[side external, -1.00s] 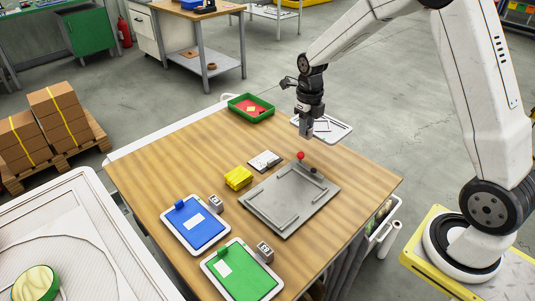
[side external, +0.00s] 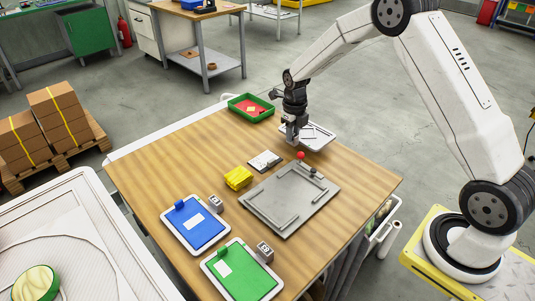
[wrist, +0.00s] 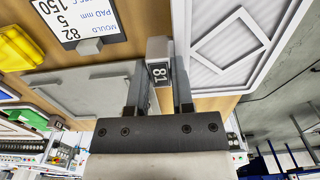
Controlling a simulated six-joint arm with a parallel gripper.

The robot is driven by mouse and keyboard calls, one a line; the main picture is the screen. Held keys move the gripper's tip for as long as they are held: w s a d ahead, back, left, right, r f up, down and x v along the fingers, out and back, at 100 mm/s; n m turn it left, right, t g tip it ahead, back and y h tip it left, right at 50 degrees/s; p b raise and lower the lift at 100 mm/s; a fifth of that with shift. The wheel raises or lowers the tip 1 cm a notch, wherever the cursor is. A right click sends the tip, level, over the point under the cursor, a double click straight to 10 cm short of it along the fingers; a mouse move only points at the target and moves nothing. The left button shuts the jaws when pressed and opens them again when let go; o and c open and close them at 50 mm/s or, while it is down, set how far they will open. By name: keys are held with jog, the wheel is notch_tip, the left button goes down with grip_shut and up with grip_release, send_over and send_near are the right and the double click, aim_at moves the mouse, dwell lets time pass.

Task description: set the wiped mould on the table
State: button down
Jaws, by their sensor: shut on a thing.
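My gripper (side external: 293,140) is low over the far right part of the wooden table, beside the near left edge of a white tray. In the wrist view my gripper (wrist: 160,68) is shut on a small grey mould (wrist: 157,50) marked 81, which sits between the two fingers. The mould is close to the table top (wrist: 208,103); I cannot tell whether it touches. Whether its surface is clean is not visible. In the side view the fingers largely hide it.
The white tray (side external: 325,137) is right of my gripper. A green bin (side external: 240,103) stands behind. Blue (side external: 196,224) and green (side external: 240,273) boards lie in front.

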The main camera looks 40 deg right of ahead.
jog(key=shift+w+f, duration=0.2)
jog(key=shift+f, duration=1.45)
jog(key=shift+f, duration=0.1)
jog(key=shift+c, duration=2.4)
grip_release()
notch_tip(320, 180, up, 12)
jog(key=shift+r, duration=0.1)
jog(key=shift+s, duration=0.1)
